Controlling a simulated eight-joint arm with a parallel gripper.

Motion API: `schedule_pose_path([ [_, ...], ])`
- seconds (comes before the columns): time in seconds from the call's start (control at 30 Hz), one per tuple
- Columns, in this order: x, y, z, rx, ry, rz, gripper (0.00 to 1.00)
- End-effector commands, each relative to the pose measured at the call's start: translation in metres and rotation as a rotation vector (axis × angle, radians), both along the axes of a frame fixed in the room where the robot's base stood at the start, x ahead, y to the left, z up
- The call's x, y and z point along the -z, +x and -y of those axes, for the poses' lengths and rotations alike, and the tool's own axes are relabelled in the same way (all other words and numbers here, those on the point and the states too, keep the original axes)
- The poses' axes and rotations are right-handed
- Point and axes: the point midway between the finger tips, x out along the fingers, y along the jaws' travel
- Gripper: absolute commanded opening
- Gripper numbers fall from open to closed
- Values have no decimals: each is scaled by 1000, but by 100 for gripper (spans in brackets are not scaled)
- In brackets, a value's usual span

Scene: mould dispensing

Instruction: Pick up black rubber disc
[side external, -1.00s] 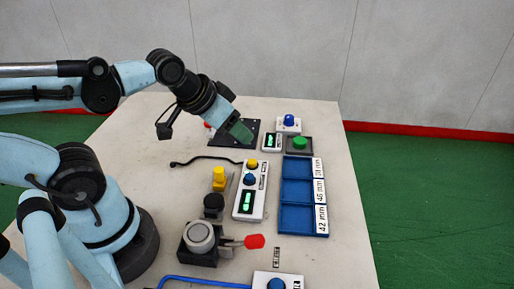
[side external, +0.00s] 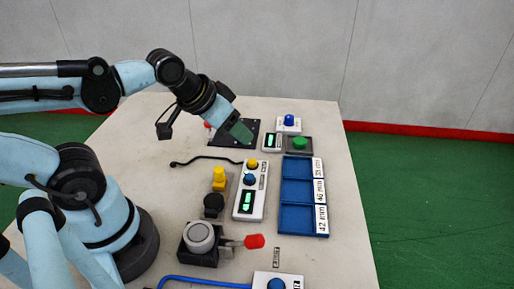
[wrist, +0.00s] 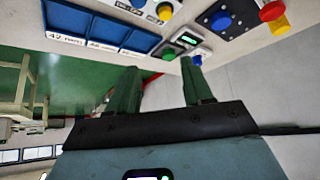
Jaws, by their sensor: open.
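My gripper (side external: 239,130) is above the black plate (side external: 220,138) at the back of the table, tilted down to the right, and hides part of that plate. In the wrist view its two green fingers (wrist: 158,80) stand apart with nothing between them. I cannot make out the black rubber disc for certain. The dark plate also shows at the top of the wrist view (wrist: 240,10), with a small round bluish thing (wrist: 220,20) on it. A black round part (side external: 213,204) sits in front of a yellow knob, well away from my gripper.
A blue three-compartment tray (side external: 281,204) with size labels is at the right; its compartments look empty. A white display box (side external: 239,210) with yellow and blue buttons stands mid-table. A green button (side external: 299,143) and a blue button (side external: 289,120) are at the back. A red-handled device (side external: 199,237) is in front.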

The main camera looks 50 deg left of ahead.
Motion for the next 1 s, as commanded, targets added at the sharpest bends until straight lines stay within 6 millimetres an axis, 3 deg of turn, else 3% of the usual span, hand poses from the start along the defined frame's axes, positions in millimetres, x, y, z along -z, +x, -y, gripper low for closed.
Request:
schedule_pose_path([
  [0.1,0,0,0,0,0,0,61],
  [0.43,2,-6,4,-16,-17,-33,61],
  [0.6,10,-43,22,-136,-87,-220,61],
  [0.8,11,-89,30,-321,-99,-415,61],
  [1.0,15,-102,30,-392,-92,-468,61],
])
